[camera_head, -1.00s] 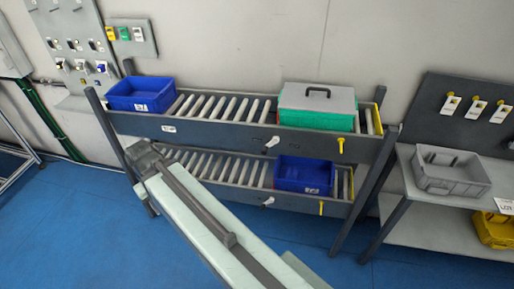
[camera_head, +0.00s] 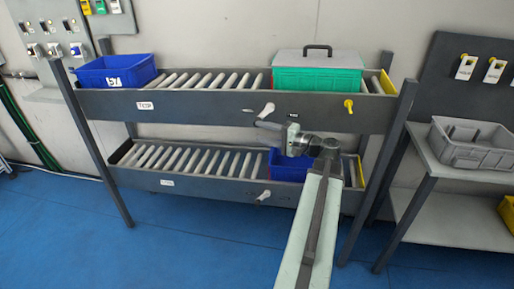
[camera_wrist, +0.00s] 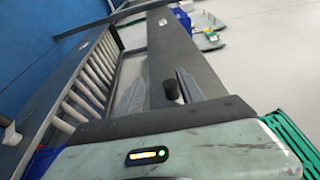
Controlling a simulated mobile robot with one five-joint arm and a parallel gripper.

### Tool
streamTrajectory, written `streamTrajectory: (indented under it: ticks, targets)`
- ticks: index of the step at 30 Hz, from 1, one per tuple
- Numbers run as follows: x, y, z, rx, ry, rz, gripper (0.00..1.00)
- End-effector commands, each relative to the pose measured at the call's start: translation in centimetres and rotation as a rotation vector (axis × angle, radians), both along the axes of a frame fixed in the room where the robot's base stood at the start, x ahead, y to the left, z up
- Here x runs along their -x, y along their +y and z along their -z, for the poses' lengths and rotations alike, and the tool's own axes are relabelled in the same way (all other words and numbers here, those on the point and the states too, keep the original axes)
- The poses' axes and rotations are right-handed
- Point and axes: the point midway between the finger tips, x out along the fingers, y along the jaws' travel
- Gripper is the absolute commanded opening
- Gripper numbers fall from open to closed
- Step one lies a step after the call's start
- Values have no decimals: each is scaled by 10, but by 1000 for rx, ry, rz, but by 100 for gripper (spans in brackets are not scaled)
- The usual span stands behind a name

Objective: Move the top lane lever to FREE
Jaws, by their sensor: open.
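The top lane lever (camera_head: 267,110) is a small white handle on the front rail of the upper roller lane (camera_head: 200,104), tilted down to the left. Small markings beside it are too small to read. My gripper (camera_head: 264,126) is just below the lever, in front of the rack, open and empty. In the wrist view my two grey fingers (camera_wrist: 160,92) stand apart, close to the dark rail. A dark round knob (camera_wrist: 173,89) shows near the right finger; I cannot tell whether it is part of the lever or touches the finger.
A yellow lever (camera_head: 349,106) is right of the white one. The lower lane has a similar white lever (camera_head: 263,196). A blue bin (camera_head: 115,72) and a green box with grey lid (camera_head: 318,75) sit on the upper lane. A shelf with a grey bin (camera_head: 468,145) stands at right.

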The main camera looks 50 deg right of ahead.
Motion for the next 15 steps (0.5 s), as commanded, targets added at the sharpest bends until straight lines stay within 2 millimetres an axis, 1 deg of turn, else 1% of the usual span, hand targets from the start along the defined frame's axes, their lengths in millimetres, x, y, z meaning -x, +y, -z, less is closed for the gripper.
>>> streamTrajectory:
  ticks: [1, 3, 7, 11, 14, 15]
  targets:
    - [14, -16, 5, -16, -36, 35, 45]
    - [25, -28, -1, -29, -70, 64, 45]
    - [32, -35, -7, -38, -90, 80, 45]
    - [24, -33, -9, -38, -89, 77, 45]
    - [8, -30, -10, -37, -88, 75, 45]
    - [0, -29, -10, -37, -88, 75, 45]
